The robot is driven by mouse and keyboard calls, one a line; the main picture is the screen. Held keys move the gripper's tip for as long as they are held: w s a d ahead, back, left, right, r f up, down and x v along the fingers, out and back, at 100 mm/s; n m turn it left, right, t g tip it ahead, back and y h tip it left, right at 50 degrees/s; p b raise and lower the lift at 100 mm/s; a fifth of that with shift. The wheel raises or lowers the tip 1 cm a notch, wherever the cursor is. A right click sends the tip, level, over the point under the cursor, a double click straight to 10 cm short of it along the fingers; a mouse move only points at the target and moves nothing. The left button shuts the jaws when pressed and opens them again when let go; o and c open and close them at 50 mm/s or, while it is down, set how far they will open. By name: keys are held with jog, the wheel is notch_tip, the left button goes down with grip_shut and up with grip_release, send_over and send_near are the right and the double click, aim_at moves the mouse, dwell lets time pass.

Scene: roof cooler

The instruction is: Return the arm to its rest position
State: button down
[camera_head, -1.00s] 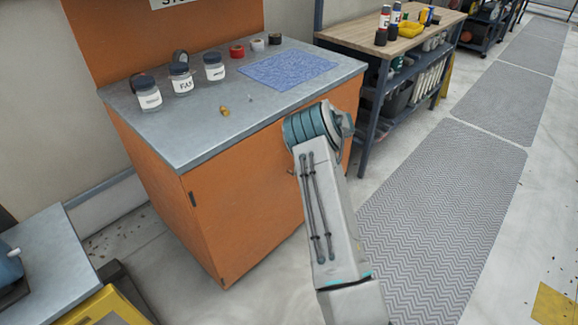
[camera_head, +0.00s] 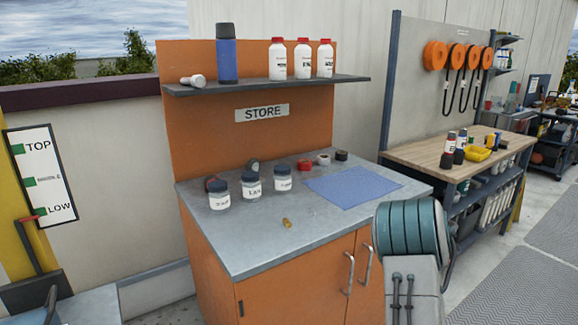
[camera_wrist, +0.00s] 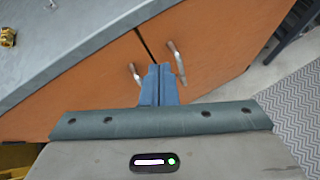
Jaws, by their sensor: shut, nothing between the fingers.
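My gripper (camera_wrist: 159,72) shows in the wrist view as two blue-grey fingers pressed together, shut and empty. It points toward the orange cabinet doors (camera_wrist: 100,75), with a door handle on either side of the fingers in the picture. I cannot tell the distance to the doors. In the head view my arm shows at the lower right, in front of the cabinet's right end. The gripper itself is hidden there.
The orange cabinet (camera_head: 215,270) has a grey top with labelled jars (camera_head: 251,187), a blue mat (camera_head: 353,187) and a small brass piece (camera_head: 287,223). A shelf (camera_head: 270,85) with bottles is above. A wooden workbench (camera_head: 425,155) stands right. Patterned floor mats (camera_head: 520,275) lie clear.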

jog(key=s+a+r+m+h+p, duration=0.1)
jog(key=s+r+m+h+p, duration=0.15)
jog(key=s+r+m, duration=0.5)
jog(key=s+r+m+h+p, duration=0.1)
jog(key=s+r+m+h, duration=0.3)
jog(key=r+m, duration=0.65)
jog(key=s+a+f+m+g+y+p, duration=0.1)
jog(key=s+a+m+g, duration=0.1)
jog(key=s+a+m, duration=0.4)
jog(key=s+a+f+m+g+y+p, duration=0.1)
jog(key=s+a+m+g, duration=0.2)
jog(key=s, duration=1.2)
jog(key=s+a+f+m+g+y+p, duration=0.1)
jog(key=s+a+m+g, duration=0.1)
jog(key=s+a+m, duration=0.6)
jog(key=s+m, duration=0.1)
jog(key=s, duration=0.2)
jog(key=shift+a+m+g+y, duration=0.3)
jog(key=shift+m+g+y, duration=0.05)
jog(key=shift+m+g, duration=0.05)
